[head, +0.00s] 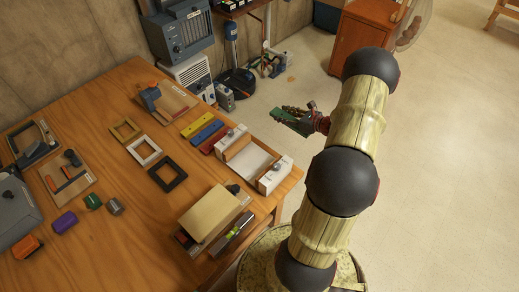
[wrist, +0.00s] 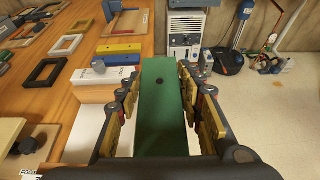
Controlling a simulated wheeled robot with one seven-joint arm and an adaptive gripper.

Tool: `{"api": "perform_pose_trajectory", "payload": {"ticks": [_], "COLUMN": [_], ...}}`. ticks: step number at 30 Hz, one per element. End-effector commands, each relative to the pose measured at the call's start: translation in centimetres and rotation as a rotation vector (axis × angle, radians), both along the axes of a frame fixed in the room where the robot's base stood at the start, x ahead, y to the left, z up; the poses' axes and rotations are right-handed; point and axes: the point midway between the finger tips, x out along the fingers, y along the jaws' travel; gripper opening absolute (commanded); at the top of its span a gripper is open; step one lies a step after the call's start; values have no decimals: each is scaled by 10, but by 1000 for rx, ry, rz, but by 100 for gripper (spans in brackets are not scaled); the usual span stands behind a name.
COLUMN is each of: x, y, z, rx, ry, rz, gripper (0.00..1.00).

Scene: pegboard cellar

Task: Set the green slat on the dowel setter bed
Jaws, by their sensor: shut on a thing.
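The green slat (wrist: 161,110) is held between the fingers of my gripper (wrist: 158,80) and runs lengthwise through the wrist view, with a small dark spot near its middle. In the head view my gripper (head: 304,118) holds the slat (head: 287,115) in the air, to the right of the bench and off its edge. The fingers are shut on the slat. A fixture with two white end blocks, a pale flat bed and a wooden bar (head: 254,160) stands at the bench's right edge; its label is too small to read, so I cannot tell if it is the dowel setter.
Yellow (head: 197,124), blue (head: 207,132) and red slats lie beside the white-ended fixture. A clamp board (head: 176,100) stands farther back. A box with a beige slanted top (head: 208,215) is at the front edge. Three square frames (head: 144,150) lie mid-bench. Floor right of the bench is open.

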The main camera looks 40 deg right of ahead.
Motion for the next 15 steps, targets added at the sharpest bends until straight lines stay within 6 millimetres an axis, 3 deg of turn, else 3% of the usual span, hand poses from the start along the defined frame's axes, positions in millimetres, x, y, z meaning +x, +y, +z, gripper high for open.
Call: {"api": "perform_pose_trajectory", "payload": {"ticks": [8, 15], "x": [5, 27], "y": [8, 53], "z": [-4, -27], "rx": [2, 2], "ry": [-1, 0], "rz": [1, 4], "gripper": [10, 10]}}
